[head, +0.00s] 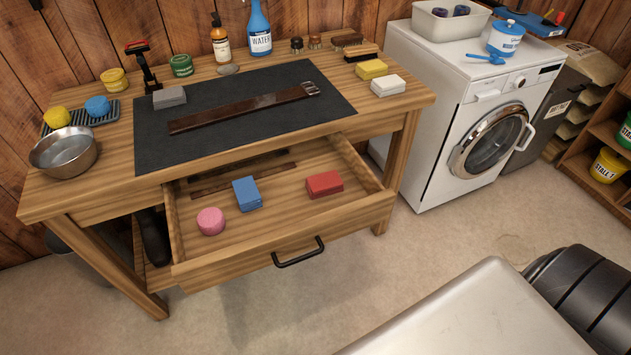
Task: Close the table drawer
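The wooden table (110,165) stands at the left of the head view. Its drawer (335,218) is pulled well out at the front. The drawer has a black bar handle (298,255) on its front panel. Inside lie a pink round piece (211,221), a blue block (247,194), a red block (324,184) and dark strips toward the back. Neither gripper shows in the head view.
A black mat (230,125) with a leather strap (243,107) covers the tabletop's middle. A metal bowl (64,153) sits at its left end. A white washing machine (440,130) stands to the right. The floor (265,325) before the drawer is clear.

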